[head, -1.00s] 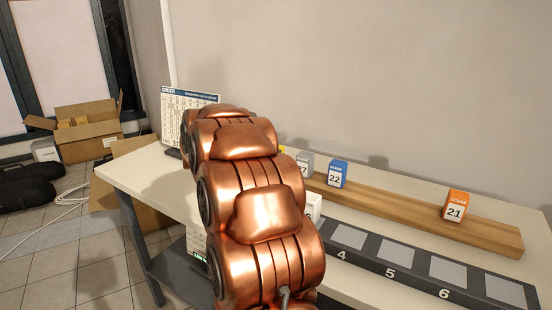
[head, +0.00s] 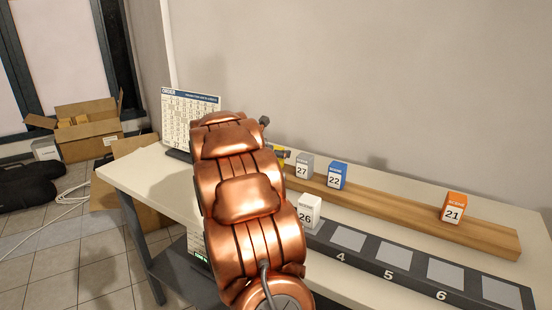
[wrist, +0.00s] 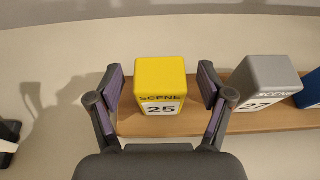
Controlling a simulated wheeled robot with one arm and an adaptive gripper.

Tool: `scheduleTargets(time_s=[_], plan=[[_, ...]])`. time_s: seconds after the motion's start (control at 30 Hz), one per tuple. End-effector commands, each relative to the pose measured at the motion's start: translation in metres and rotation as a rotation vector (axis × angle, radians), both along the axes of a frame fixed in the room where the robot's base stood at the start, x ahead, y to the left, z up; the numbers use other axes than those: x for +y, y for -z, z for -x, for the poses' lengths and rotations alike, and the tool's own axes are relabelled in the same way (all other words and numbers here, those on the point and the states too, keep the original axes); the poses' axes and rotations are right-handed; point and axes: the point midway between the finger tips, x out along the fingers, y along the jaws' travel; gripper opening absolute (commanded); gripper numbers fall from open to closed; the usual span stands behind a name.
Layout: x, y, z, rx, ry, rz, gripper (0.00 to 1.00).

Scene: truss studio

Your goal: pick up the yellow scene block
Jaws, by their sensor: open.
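The yellow scene block (wrist: 160,82), marked 25, stands upright on the wooden plank (wrist: 190,123) in the wrist view. My gripper (wrist: 161,84) is open, with one finger on each side of the block. A gap shows between each finger and the block, and I see no contact. In the head view only a small yellow part of the block (head: 285,153) shows at the plank's left end; my arm hides the rest.
A grey block 27 (head: 304,166) stands just right of the yellow one. A blue block 22 (head: 337,175) and an orange block 21 (head: 454,207) stand farther along. An order board (head: 190,118) stands at the left.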

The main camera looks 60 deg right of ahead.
Motion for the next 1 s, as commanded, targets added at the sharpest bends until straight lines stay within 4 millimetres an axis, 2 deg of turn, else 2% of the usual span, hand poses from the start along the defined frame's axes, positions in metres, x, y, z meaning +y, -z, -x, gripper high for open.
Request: scheduleTargets(time_s=[0.07, 0.1, 0.7, 1.0], plan=[[0.0002, -0.0001, -0.0001, 0.000, 0.000, 0.000, 0.79], [0.0002, -0.0001, -0.0001, 0.000, 0.000, 0.000, 0.76], [0.0006, -0.0002, -0.0003, 0.001, -0.001, 0.000, 0.14], [0.0006, -0.0022, -0.0006, 0.000, -0.001, 0.001, 0.12]])
